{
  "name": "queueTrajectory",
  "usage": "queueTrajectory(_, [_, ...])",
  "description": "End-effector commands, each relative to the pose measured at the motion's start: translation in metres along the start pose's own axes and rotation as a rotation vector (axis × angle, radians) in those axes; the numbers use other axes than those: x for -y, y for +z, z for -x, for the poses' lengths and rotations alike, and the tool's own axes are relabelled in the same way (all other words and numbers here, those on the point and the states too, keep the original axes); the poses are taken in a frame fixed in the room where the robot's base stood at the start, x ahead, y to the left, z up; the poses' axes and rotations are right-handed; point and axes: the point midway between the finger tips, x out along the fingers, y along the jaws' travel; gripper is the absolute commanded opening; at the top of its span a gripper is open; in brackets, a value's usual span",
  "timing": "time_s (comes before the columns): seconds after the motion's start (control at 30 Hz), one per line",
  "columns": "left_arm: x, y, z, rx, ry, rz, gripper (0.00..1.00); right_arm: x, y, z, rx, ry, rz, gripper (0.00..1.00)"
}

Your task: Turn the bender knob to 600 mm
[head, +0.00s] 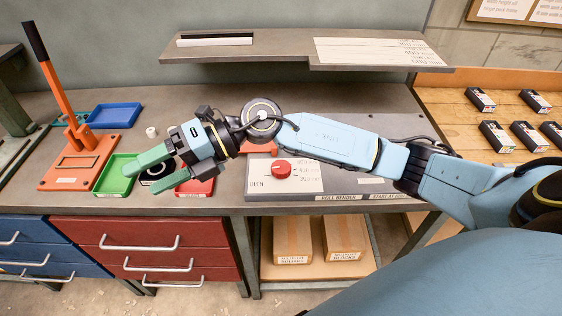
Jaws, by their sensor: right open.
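The bender knob (282,169) is a red knob on a white dial plate (310,183) at the bench's front edge, under my right forearm. Part of the dial's marks shows beside it, with "OPEN" at the lower left; which mark the knob points at is too small to tell. A label reading "ROLL BENDER" (338,197) is on the bench edge below. My left gripper is not in view.
An orange lever press (75,160) stands at the left. Blue (114,115), green (115,173) and red (196,187) trays sit near my gripper. A shelf (280,48) overhangs the bench back. Red drawers (140,240) are below. Small boxes (497,135) lie on the right wooden rack.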

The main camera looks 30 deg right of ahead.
Motion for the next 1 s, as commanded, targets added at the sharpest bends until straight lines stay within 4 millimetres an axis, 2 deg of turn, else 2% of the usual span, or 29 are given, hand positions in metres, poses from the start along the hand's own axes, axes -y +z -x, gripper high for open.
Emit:
queueTrajectory(0.07, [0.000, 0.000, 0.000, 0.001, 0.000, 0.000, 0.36, 0.033, 0.003, 0.022, -0.126, -0.228, 0.087, 0.69])
queueTrajectory(0.13, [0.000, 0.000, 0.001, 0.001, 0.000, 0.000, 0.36, 0.062, 0.007, 0.053, -0.224, -0.440, 0.130, 0.69])
queueTrajectory(0.23, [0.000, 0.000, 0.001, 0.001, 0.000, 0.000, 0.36, 0.095, 0.021, 0.110, -0.322, -0.736, 0.146, 0.69])
queueTrajectory(0.3, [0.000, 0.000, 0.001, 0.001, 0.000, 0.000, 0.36, 0.108, 0.030, 0.151, -0.364, -0.917, 0.131, 0.69])
queueTrajectory(0.4, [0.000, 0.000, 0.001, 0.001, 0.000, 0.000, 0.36, 0.115, 0.042, 0.202, -0.397, -1.120, 0.095, 0.69])
queueTrajectory(0.5, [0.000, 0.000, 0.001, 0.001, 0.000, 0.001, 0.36, 0.116, 0.047, 0.235, -0.412, -1.248, 0.059, 0.69])
queueTrajectory(0.6, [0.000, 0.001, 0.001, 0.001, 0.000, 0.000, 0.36, 0.117, 0.049, 0.251, -0.419, -1.308, 0.038, 0.69])
queueTrajectory(0.77, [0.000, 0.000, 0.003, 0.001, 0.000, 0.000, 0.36, 0.131, 0.044, 0.251, -0.424, -1.321, 0.030, 0.69])
queueTrajectory(1.0, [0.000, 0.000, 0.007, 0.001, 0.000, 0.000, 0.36, 0.177, 0.030, 0.241, -0.425, -1.317, 0.030, 0.69])
